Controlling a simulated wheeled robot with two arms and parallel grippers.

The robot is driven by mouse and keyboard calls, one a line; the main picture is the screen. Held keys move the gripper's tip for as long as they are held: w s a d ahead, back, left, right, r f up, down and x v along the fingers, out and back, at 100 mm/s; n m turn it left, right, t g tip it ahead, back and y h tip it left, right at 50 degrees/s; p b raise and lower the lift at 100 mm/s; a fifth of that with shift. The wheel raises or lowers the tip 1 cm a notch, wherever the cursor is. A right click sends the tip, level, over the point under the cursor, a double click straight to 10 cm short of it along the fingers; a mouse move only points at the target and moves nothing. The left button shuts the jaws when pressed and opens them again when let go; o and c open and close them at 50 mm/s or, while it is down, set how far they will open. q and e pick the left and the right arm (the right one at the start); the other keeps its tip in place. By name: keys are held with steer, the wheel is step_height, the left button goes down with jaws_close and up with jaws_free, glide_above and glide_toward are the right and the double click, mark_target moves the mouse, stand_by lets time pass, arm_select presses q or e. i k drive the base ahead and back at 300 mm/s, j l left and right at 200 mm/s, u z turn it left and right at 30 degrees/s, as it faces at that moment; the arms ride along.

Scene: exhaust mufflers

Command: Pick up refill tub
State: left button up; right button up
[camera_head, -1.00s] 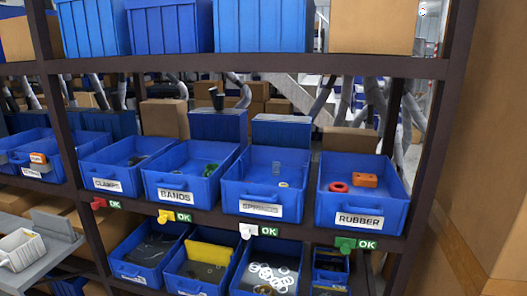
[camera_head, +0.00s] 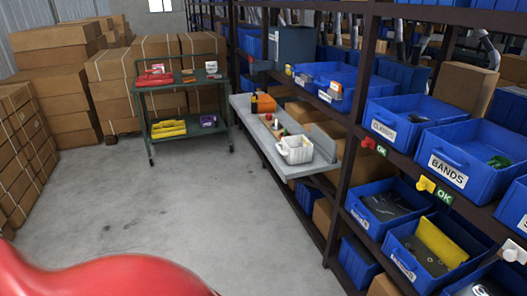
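A white open tub (camera_head: 296,149) with slotted sides stands on the grey ledge (camera_head: 275,167) that juts out from the shelving, near its front edge. It looks like the refill tub, but I cannot read a label on it. Its contents are too small to tell. Neither of my grippers is in view.
Blue bins, including one labelled BANDS (camera_head: 465,158), fill the shelving at the right. A green cart (camera_head: 184,98) with red and yellow items stands at the back. Stacked cartons (camera_head: 22,145) line the left. The grey floor (camera_head: 170,205) between is clear.

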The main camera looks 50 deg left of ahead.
mark_target(298, 149)
steer(key=k+u, duration=0.2)
steer(key=u, duration=1)
steer(key=i+j+z, duration=0.1)
steer(key=i+j, duration=0.1)
steer(key=i, duration=0.1)
